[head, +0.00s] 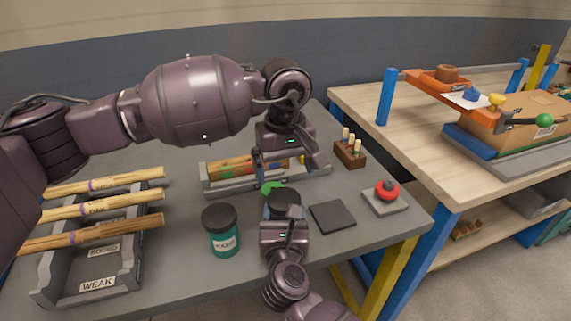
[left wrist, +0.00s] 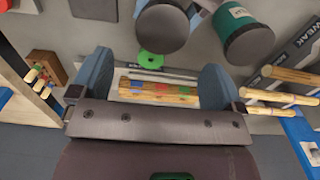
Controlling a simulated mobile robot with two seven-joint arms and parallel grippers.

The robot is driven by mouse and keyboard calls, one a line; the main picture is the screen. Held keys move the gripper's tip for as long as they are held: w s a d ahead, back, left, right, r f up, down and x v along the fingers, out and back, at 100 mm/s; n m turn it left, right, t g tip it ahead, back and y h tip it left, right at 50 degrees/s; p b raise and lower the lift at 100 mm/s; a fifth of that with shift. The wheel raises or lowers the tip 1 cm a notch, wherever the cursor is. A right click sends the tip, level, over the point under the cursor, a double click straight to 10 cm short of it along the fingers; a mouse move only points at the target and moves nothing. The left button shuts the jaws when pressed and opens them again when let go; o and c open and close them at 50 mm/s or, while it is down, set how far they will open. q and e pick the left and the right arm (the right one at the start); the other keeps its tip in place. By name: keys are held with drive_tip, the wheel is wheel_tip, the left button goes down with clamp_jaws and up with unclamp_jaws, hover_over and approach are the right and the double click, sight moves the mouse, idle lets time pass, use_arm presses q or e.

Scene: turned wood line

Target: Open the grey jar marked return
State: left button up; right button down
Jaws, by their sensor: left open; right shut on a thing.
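A jar with a dark lid (head: 285,196) stands at the front middle of the grey table, with my right gripper (head: 283,214) shut around its body from the front. Its lid also shows at the top of the left wrist view (left wrist: 162,29). Its body is mostly hidden by the gripper, and no label on it can be seen. My left gripper (head: 287,163) is open and empty, above and behind the jar, pointing down. In the left wrist view its two fingers (left wrist: 154,85) are wide apart, and the jar is beyond them, not between them.
A teal jar (head: 222,240) with a dark lid stands left of the held jar. A green disc (head: 268,187) lies behind it. A dark square pad (head: 332,216) and a red button (head: 387,190) are to the right. A grey tray (head: 215,186) with wooden pieces lies below my left gripper.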

sight(287, 199)
use_arm(q)
drive_tip(key=shift+f, duration=3.75)
drive_tip(key=shift+c, duration=0.4)
drive_tip(key=c, duration=0.9)
drive_tip(key=shift+o, duration=0.2)
drive_tip(key=n, duration=0.6)
drive_tip(key=shift+w+d+r+n, duration=0.1)
drive_tip(key=shift+d+r+n, duration=0.05)
drive_tip(key=shift+n, duration=0.25)
drive_tip(key=o, duration=1)
drive_tip(key=shift+s, duration=0.25)
